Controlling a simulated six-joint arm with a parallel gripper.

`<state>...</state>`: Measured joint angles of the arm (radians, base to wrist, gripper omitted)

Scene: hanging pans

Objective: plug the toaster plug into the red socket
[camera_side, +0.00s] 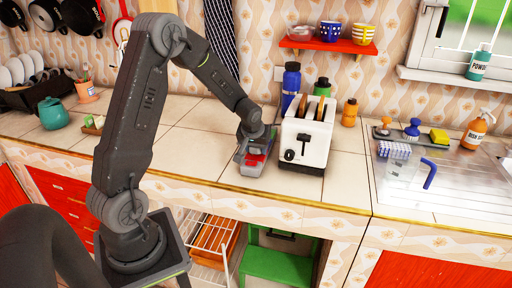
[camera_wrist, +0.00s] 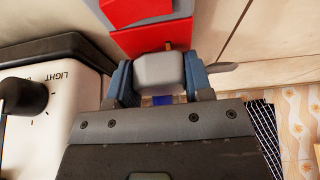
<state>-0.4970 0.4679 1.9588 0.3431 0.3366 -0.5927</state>
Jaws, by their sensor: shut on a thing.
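The white toaster (camera_side: 303,135) stands on the counter just right of my gripper (camera_side: 254,158); its dial side also shows in the wrist view (camera_wrist: 62,100). In the wrist view my gripper (camera_wrist: 160,78) has its blue-grey fingers shut on the pale grey plug (camera_wrist: 160,72). A small brass-coloured prong shows between the plug and the red socket (camera_wrist: 150,40). The plug is very close to the red socket; whether the prongs are in it I cannot tell. In the side view the red socket (camera_side: 254,160) is partly hidden by my gripper, and the plug cannot be made out.
A blue bottle (camera_side: 291,82) and an orange jar (camera_side: 350,112) stand behind the toaster. A red shelf with bowls (camera_side: 327,45) hangs above. The counter left of my gripper is clear.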

